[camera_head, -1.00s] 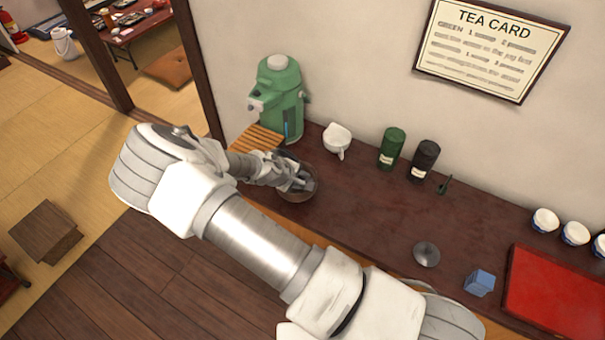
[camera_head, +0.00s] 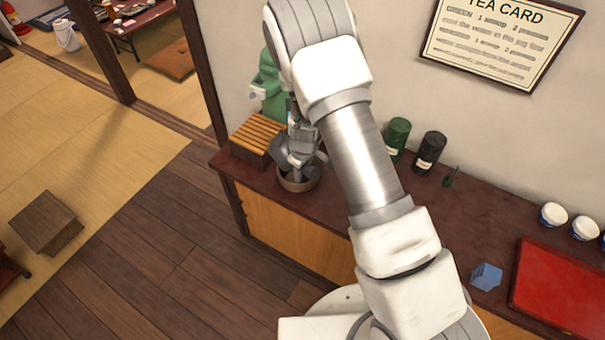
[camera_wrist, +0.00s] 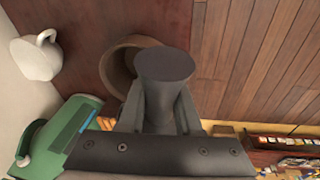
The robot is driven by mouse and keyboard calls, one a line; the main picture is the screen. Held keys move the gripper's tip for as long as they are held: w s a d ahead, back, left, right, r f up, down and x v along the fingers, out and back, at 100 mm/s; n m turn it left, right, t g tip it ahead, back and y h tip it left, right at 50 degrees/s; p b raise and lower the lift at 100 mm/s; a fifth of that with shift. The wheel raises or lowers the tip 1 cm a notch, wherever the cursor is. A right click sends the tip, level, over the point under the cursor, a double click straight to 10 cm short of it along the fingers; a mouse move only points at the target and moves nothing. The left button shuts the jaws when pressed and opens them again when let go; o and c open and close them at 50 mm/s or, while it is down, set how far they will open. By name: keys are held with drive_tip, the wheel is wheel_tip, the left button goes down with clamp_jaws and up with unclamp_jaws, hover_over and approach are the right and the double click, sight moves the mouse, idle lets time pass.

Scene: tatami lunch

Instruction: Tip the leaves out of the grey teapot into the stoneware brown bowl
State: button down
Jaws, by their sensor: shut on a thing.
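The stoneware brown bowl (camera_head: 298,185) stands near the front left of the dark counter, and its rim also shows in the wrist view (camera_wrist: 108,72). My gripper (camera_head: 302,150) is just above the bowl, pointing down. In the wrist view my gripper (camera_wrist: 158,108) is shut on a dark grey part of the grey teapot (camera_wrist: 163,66), which covers part of the bowl. In the head view the teapot (camera_head: 281,152) is partly hidden by my gripper and looks tilted over the bowl. I cannot see any leaves.
A slatted wooden box (camera_head: 256,137) and a green dispenser (camera_head: 268,88) stand close by. A white jug (camera_wrist: 37,57) is near too.

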drive_tip(key=g+y+b, duration=0.2)
drive_tip(key=y+b, duration=0.1)
drive_tip(key=b, duration=0.1)
drive_tip(key=r+g+y+b, duration=0.1)
drive_tip(key=y+b, duration=0.2)
drive_tip(key=b, duration=0.1)
drive_tip(key=d+m+g+y+b, duration=0.1)
drive_tip(key=g+y+b, duration=0.1)
drive_tip(key=y+b, duration=0.2)
drive_tip(key=shift+w+r+g, duration=0.15)
drive_tip(key=shift+w+g, duration=0.15)
drive_tip(key=shift+r, duration=0.1)
idle(0.3)
drive_tip(key=shift+b, duration=1.3)
